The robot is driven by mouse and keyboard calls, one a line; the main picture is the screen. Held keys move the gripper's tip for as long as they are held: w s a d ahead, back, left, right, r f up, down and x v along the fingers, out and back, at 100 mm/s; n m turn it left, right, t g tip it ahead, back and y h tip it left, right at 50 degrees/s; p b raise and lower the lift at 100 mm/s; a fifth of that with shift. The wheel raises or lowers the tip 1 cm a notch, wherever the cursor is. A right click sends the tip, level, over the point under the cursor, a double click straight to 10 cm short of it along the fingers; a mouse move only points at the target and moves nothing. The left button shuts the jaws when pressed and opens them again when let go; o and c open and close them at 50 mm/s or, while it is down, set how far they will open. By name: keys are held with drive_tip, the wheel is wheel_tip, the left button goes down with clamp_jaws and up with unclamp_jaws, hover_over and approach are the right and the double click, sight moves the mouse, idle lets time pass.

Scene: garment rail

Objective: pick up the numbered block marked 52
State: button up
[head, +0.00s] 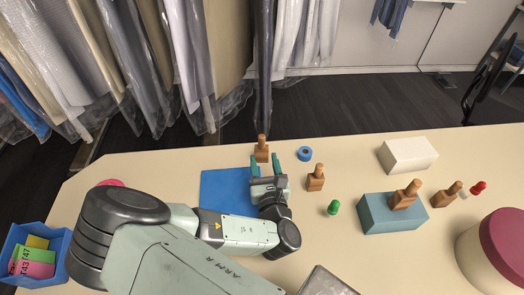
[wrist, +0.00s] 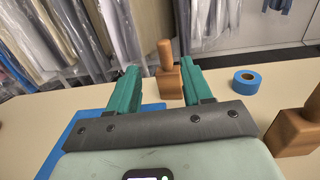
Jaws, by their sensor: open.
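No number 52 is legible on any block, so I cannot tell which one is marked so. Several wooden blocks with upright handles are in the head view. One block (head: 262,153) stands near the table's far edge, just beyond my gripper (head: 266,164). It also shows in the wrist view (wrist: 168,84), upright between and beyond my open fingers. My gripper is empty. A second block (head: 316,181) stands to the right. A third (head: 404,198) is on a teal box (head: 378,218), its handle tilted. Another (head: 446,195) is right of that box, also tilted.
A blue mat (head: 222,190) lies under and left of my gripper. A blue tape roll (head: 305,154), green peg (head: 333,207), white box (head: 408,154) and red peg (head: 478,188) are to the right. A blue tray (head: 40,238) holds colored tags. Bagged garments hang behind the table.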

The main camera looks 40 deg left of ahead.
sight(262, 140)
drive_tip(key=x, duration=0.4)
drive_tip(key=shift+w, duration=0.15)
drive_tip(key=x, duration=0.5)
drive_tip(key=shift+w+d+r, duration=0.1)
drive_tip(key=shift+w+r, duration=0.05)
drive_tip(key=shift+w, duration=0.1)
drive_tip(key=shift+c, duration=0.2)
clamp_jaws()
